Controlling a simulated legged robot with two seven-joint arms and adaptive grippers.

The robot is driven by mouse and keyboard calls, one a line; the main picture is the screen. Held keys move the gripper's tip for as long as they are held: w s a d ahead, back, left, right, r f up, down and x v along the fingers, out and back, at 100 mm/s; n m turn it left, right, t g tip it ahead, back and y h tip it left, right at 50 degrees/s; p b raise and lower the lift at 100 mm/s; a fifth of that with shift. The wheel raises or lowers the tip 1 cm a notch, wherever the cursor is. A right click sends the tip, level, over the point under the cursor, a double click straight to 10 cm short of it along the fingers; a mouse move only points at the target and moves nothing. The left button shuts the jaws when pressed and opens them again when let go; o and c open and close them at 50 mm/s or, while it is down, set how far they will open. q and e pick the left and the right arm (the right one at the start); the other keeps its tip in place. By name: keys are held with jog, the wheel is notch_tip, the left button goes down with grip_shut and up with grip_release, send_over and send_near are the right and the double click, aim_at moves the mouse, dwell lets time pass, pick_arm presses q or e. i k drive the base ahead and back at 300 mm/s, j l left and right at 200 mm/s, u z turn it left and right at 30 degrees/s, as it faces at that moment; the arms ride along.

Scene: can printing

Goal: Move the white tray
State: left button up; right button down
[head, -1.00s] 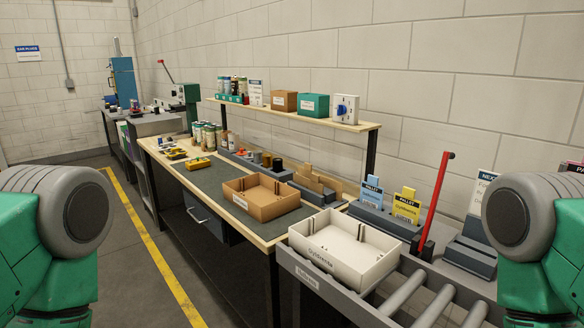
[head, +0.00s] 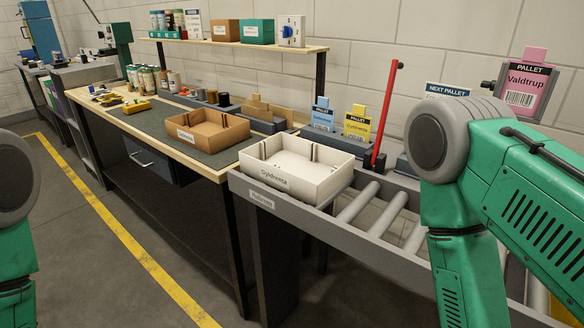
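The white tray (head: 292,177) is an open, empty-looking box with a dark name label on its front. It sits upright at the left end of the roller conveyor (head: 357,205), beside the workbench. My green arms show at the left and right edges of the head view, only as upper links with grey joints. Neither gripper is in view, and nothing of mine touches the tray.
A brown tray (head: 207,141) stands on the workbench (head: 150,135). Blue (head: 322,118) and yellow (head: 357,125) pallet cards and a red lever (head: 386,113) stand behind the conveyor. A pink card (head: 526,88) is at right. Floor in front is clear, with a yellow line (head: 135,245).

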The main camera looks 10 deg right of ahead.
aim_at(309, 173)
jog(key=i+j, duration=0.9)
